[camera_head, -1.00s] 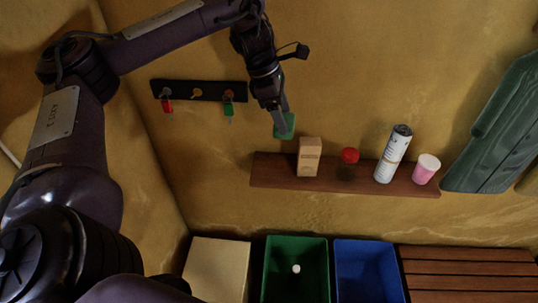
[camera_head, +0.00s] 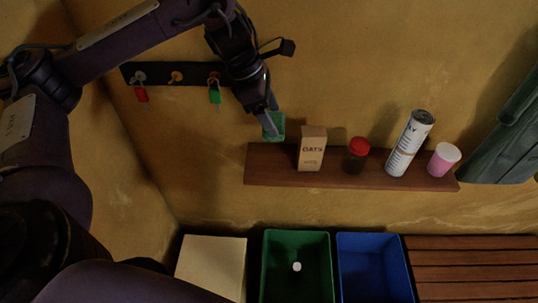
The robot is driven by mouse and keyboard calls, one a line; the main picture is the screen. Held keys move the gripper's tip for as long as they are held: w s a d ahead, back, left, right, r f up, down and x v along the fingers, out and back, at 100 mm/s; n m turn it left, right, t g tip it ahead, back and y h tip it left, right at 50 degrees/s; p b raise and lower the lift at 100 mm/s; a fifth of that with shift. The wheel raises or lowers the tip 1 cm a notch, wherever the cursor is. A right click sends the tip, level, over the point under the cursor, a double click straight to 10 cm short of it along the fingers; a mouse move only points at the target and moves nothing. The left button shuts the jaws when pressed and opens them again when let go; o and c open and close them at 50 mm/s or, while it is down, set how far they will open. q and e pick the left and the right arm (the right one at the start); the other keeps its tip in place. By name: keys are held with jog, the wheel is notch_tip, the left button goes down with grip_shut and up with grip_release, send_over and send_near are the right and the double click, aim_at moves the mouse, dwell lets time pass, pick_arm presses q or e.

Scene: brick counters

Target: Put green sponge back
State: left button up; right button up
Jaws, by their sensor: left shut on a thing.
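My left gripper (camera_head: 267,112) comes down from the upper left and is shut on the green sponge (camera_head: 275,128). The sponge shows at the fingertips, partly covered by them. It appears just above the left end of the brown wall shelf (camera_head: 262,176), left of the box; I cannot tell whether it touches the shelf. My right gripper is not in view.
On the shelf stand a tan box (camera_head: 312,150), a red-lidded jar (camera_head: 356,156), a tall tilted-looking can (camera_head: 409,144) and a pink cup (camera_head: 443,159). A key rack (camera_head: 152,75) hangs at left. Below are a green bin (camera_head: 268,262) and a blue bin (camera_head: 371,240).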

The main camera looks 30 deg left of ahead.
pick_arm(q)
notch_tip(320, 180, down, 5)
jog(key=shift+b, duration=0.55)
jog(key=f, duration=0.1)
jog(key=f+p, duration=0.1)
jog(key=f, duration=0.1)
jog(key=shift+w+a+f+p, duration=0.15)
jog(key=shift+w+f+p, duration=0.1)
jog(key=shift+f+p, duration=0.15)
notch_tip(320, 180, down, 4)
jog(key=shift+r+p, duration=0.25)
jog(key=shift+p, duration=0.25)
jog(key=shift+w+f, duration=0.1)
jog(key=shift+f, duration=0.2)
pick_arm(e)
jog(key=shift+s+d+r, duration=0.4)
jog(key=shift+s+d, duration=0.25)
pick_arm(q)
jog(key=shift+f, duration=0.15)
jog(key=o, duration=0.9)
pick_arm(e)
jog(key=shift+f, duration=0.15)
